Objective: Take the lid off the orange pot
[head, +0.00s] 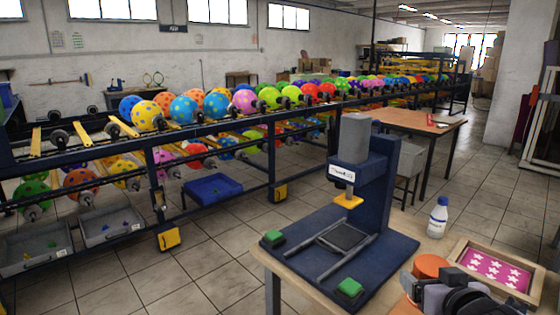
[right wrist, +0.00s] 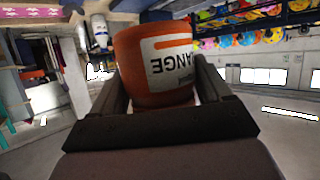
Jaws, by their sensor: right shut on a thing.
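The orange pot (right wrist: 150,65) fills the middle of the right wrist view, between the two fingers of my right gripper (right wrist: 160,95). More orange shows at the bottom edge, partly hidden by the gripper. I cannot clearly tell the lid from the pot. My left gripper is not in view.
A blue press (head: 365,190) with green buttons stands on the table just left of the gripper. A white bottle (head: 437,218) stands behind it. A wooden frame with a pink starred screen (head: 495,268) lies to the right. A balloon rack (head: 250,115) runs behind.

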